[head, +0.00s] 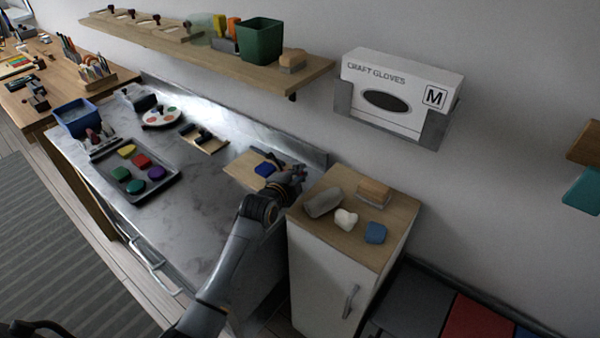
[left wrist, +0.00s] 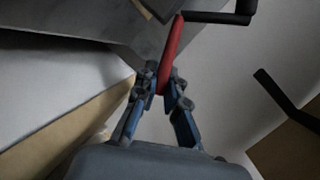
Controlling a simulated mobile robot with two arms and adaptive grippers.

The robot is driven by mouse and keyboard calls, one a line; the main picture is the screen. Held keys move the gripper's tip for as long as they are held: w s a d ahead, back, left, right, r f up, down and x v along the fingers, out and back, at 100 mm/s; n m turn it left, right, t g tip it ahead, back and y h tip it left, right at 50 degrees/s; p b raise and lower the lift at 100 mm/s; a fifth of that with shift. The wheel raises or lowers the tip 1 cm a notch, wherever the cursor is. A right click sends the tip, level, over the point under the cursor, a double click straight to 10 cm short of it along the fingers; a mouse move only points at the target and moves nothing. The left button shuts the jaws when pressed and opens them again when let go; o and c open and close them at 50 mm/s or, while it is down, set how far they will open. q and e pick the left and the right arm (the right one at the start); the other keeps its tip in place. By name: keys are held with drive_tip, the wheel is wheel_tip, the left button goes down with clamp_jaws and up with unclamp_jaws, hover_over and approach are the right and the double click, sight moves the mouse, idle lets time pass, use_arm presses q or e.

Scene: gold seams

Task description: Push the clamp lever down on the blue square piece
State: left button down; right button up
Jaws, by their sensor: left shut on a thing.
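The blue square piece (head: 265,170) lies on a light wooden board (head: 240,168) at the back right of the grey worktop. My left gripper (head: 291,171) is at the right end of this board, just right of the blue piece. Dark clamp parts beside the piece are small and partly hidden by the gripper. In the left wrist view, my left gripper (left wrist: 164,88) is shut on a red lever (left wrist: 171,52). The lever's far end meets a dark bar (left wrist: 217,17). The blue piece cannot be made out in the left wrist view. My right gripper is not in view.
A white cabinet with a wooden top (head: 335,240) stands close right of my left gripper, bearing several small objects. A wall shelf (head: 215,60) runs above the worktop. A dark tray (head: 122,195) with coloured pieces lies left. Bare worktop (head: 195,190) lies between.

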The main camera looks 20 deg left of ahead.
use_arm(q)
drive_tip(key=shift+w+a+r+n+h+p, duration=0.1)
drive_tip(key=shift+a+r+n+h+p, duration=0.35)
drive_tip(key=shift+r+n+p, duration=0.3)
drive_tip(key=shift+w+a+r+n+g+h, duration=0.2)
drive_tip(key=shift+a+n+g+h, duration=0.2)
drive_tip(key=shift+n, duration=0.15)
drive_tip(key=shift+a+r+n, duration=0.15)
drive_tip(key=shift+n, duration=0.25)
drive_tip(key=shift+w+a+r+n+g+h+b, duration=0.15)
drive_tip(key=shift+a+n+g+h+b, duration=0.2)
drive_tip(key=shift+n+h+b, duration=0.15)
drive_tip(key=n+b, duration=0.1)
drive_tip(key=a+n+h+b, duration=0.1)
drive_tip(key=b, duration=0.1)
drive_tip(key=shift+w+a+r, duration=0.15)
drive_tip(key=shift+w+r, duration=0.1)
drive_tip(key=shift+r, duration=0.1)
drive_tip(key=shift+a+r+n+h+b, duration=0.1)
drive_tip(key=shift+r+n+h+b, duration=0.15)
drive_tip(key=shift+n+b, duration=0.1)
drive_tip(key=shift+w+a+r, duration=0.1)
drive_tip(key=shift+a+r, duration=0.05)
